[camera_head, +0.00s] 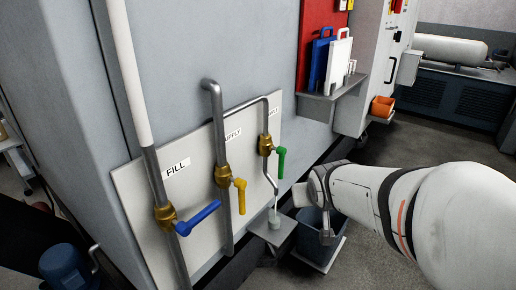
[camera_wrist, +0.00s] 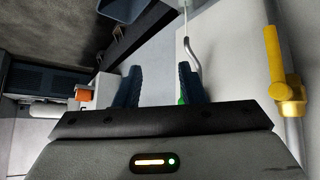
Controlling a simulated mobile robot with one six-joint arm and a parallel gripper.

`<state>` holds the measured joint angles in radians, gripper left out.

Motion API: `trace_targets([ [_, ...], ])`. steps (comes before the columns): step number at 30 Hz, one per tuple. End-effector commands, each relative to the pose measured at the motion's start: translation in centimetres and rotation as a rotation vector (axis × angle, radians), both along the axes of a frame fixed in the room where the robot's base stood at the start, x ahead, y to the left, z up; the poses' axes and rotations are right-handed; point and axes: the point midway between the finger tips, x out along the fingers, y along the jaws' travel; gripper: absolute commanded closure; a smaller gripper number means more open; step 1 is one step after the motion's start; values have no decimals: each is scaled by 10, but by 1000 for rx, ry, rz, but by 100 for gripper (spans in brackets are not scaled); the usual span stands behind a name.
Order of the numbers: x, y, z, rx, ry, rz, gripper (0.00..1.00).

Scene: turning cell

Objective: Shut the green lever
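The green lever (camera_head: 281,163) hangs down from its brass valve (camera_head: 265,145) on the rightmost pipe of the panel, roughly along the pipe. My gripper (camera_head: 302,194) is to the right of and below the lever in the head view, apart from it. In the wrist view my gripper (camera_wrist: 159,86) has its two dark fingers spread with nothing held between them. A small green piece, likely the lever (camera_wrist: 181,101), shows at the inner side of the right finger, which hides most of it.
The yellow lever (camera_head: 240,194) hangs down on the middle pipe; the blue lever (camera_head: 198,218) sticks out sideways on the left pipe. A bucket (camera_head: 309,222) stands below my wrist. A shelf (camera_head: 333,93) juts out above right.

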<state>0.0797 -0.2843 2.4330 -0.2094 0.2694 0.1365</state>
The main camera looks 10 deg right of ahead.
Motion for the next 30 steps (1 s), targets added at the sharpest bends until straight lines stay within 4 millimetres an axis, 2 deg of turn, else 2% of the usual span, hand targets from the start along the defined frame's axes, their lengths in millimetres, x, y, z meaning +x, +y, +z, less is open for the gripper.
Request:
trace_targets([
  [1, 23, -5, -23, -7, -77, 7, 64],
  [6, 87, -10, -38, -1, -361, 74, 64],
  [10, 123, -6, -48, 36, -558, 154, 64],
  [13, 139, 0, -53, 75, -680, 217, 64],
  [18, 150, 8, -55, 132, -803, 293, 64],
  [23, 157, 12, -52, 149, -839, 317, 64],
  [30, 192, 21, -52, 150, -839, 318, 64],
])
